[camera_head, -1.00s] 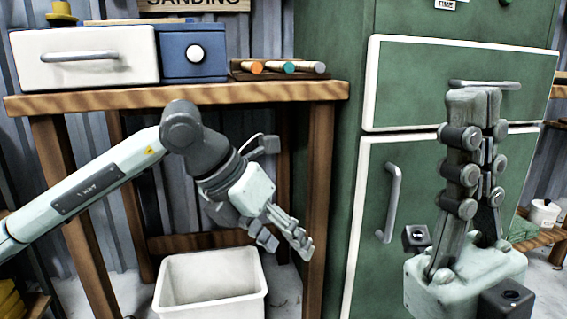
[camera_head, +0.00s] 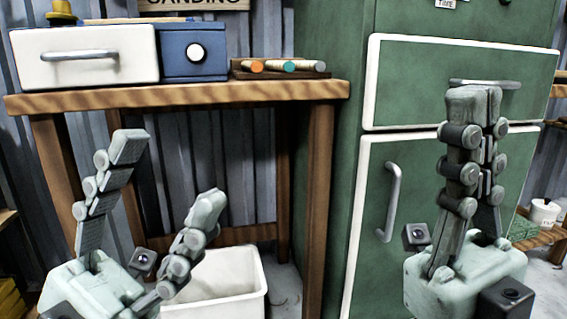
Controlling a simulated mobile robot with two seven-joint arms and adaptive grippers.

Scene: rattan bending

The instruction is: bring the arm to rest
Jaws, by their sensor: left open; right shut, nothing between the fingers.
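My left gripper (camera_head: 165,172) is at the lower left, pointing up with its two fingers spread wide apart. It is open and empty, in front of the wooden table and partly over the white bin. My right gripper (camera_head: 474,98) is at the right, pointing up with its fingers together and nothing between them. It stands in front of the green cabinet (camera_head: 345,200). Most of both arms is out of view below the frame.
A wooden table (camera_head: 180,97) carries a white-and-blue drawer box (camera_head: 85,57) and a tray (camera_head: 236,74) with several coloured-tipped rods. A white bin (camera_head: 235,296) stands on the floor under it. The cabinet's handles (camera_head: 391,202) stick out behind my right gripper.

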